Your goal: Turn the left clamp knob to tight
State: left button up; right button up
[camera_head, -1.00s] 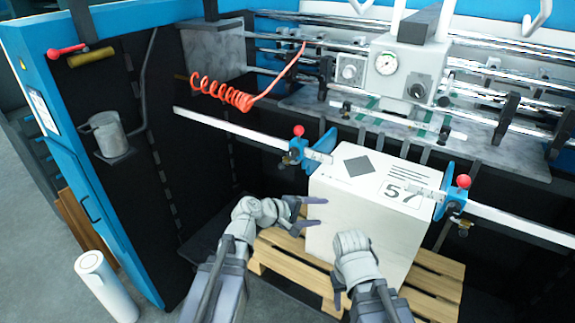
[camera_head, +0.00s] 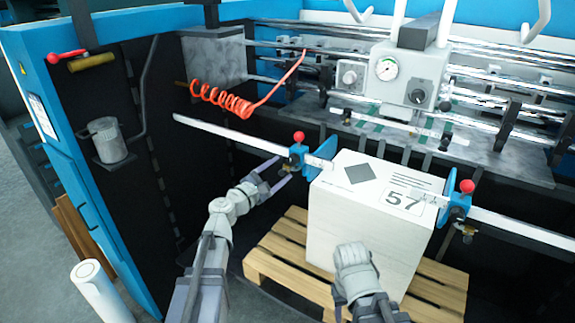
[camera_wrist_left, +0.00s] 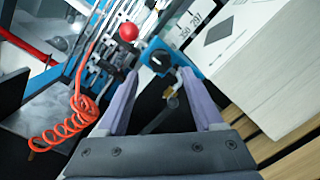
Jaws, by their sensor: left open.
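The left clamp (camera_head: 302,158) is a blue block on a pale rail at the left of the white box, with a red ball (camera_head: 298,136) on top. In the left wrist view its dark round knob (camera_wrist_left: 160,61) faces me on the blue body, with a small pale mark. My left gripper (camera_head: 277,172) is just below and left of the clamp. In the left wrist view the open jaws (camera_wrist_left: 160,76) frame the knob, with no clear grip on it. My right gripper (camera_head: 354,258) is low in front of the box; its fingers are hidden.
The white box (camera_head: 335,230) marked 57 stands on a wooden pallet (camera_head: 265,265). The right clamp (camera_head: 460,205) is at its right. A red coiled hose (camera_head: 225,98) hangs above left of the left clamp. A gauge block (camera_head: 408,75) sits behind.

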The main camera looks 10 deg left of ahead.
aim_at(290, 162)
pick_arm(q)
jog(key=x, duration=0.4)
jog(key=shift+w+d, duration=0.15)
jog(key=shift+w, duration=0.2)
jog(key=shift+s, duration=0.1)
grip_shut()
